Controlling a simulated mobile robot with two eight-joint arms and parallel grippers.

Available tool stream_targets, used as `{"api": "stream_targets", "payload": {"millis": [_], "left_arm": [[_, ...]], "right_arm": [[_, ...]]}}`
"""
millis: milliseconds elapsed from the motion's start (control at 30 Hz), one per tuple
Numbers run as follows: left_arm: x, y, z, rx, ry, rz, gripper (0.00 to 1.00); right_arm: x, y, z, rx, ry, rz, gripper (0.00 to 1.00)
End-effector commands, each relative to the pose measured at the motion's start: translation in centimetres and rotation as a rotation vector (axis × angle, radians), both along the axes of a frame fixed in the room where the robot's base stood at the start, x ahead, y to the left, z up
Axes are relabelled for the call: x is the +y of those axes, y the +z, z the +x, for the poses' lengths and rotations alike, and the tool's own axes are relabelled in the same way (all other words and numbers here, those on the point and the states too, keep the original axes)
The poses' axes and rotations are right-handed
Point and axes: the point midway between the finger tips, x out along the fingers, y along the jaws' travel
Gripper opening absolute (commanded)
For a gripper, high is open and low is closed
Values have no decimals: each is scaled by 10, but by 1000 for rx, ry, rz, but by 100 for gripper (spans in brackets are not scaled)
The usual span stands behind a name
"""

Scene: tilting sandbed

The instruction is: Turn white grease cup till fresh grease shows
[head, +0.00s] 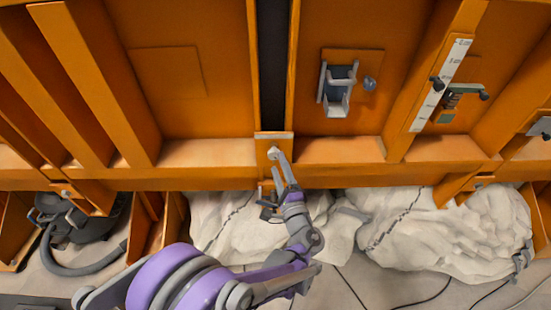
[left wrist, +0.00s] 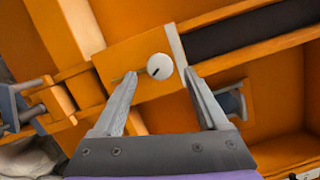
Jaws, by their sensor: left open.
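The white grease cup (left wrist: 159,66) is a small round cap with a dark slot, on an orange plate of the frame. In the head view it is a small pale spot (head: 272,153), partly hidden by my gripper. My left gripper (left wrist: 157,80) is open, with one finger to each side of the cup in the left wrist view. Whether the fingers touch it I cannot tell. In the head view the left gripper (head: 279,160) reaches up to the plate. A thin brownish pin or streak shows left of the cup. My right gripper is not in view.
Orange beams and ribs surround the plate, with a dark vertical slot (head: 273,60) above it. A grey bracket (head: 337,90) and a white scale strip (head: 440,85) are to the right. Pale covered heaps (head: 450,235) lie below, and a dark machine with a hose (head: 75,225) stands at left.

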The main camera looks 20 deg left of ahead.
Motion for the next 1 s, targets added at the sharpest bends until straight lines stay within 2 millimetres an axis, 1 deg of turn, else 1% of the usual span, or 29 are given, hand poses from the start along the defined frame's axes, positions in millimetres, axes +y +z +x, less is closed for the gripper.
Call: {"api": "stream_targets", "payload": {"millis": [33,133,200,333,500,933,1000], "left_arm": [[-7,-4,-10,0,-3,-1,76],[-16,-8,-25,0,-2,-1,76],[-21,-10,-35,0,-2,-1,76],[-28,-13,-46,0,-1,0,76],[-30,-14,-50,0,0,0,76],[-30,-14,-50,1,1,-1,76],[-28,-11,-50,-1,-4,-34,76]], "right_arm": [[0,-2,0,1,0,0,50],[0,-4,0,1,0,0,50],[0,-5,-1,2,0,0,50],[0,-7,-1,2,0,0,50],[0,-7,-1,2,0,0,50],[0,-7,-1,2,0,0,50],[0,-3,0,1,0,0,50]]}}
